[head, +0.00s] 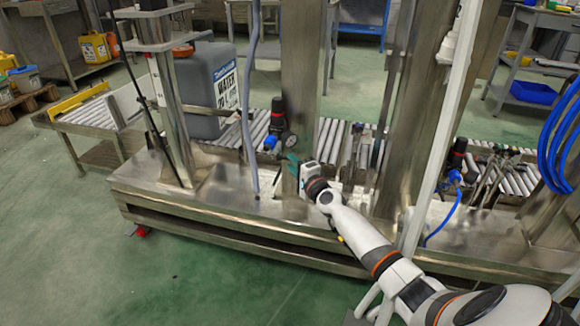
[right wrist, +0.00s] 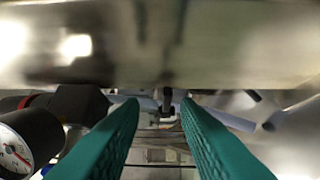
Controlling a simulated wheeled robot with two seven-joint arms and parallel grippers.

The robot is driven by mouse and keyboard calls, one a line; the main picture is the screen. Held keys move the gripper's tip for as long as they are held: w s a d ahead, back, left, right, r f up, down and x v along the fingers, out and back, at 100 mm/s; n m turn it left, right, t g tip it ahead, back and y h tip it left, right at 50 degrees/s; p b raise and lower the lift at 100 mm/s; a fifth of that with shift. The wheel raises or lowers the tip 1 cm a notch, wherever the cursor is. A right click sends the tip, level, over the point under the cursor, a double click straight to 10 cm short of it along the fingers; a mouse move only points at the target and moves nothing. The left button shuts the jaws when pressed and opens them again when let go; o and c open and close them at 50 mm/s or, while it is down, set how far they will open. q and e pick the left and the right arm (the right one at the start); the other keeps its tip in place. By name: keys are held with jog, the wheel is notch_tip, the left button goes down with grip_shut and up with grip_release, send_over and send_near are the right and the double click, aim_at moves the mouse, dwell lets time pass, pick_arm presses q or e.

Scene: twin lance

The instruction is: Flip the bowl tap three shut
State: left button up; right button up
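My right gripper (head: 290,158) reaches in beside a steel column, with its teal fingers near a pressure gauge and black-topped regulator (head: 278,118). In the right wrist view the two fingers (right wrist: 160,110) are apart, with nothing visibly gripped between them. A small dark upright part (right wrist: 167,98) shows beyond the gap, roughly in line with it. I cannot tell whether this is the handle of bowl tap three. No tap is clearly readable as bowl tap three in either view. My left gripper is not in view.
A blurred steel surface (right wrist: 160,45) fills the top of the right wrist view, close above the fingers. A round gauge (right wrist: 15,150) is at its left. Rollers run behind.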

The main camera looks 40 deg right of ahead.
jog(key=shift+w, duration=0.75)
jog(key=shift+d, duration=0.1)
grip_shut()
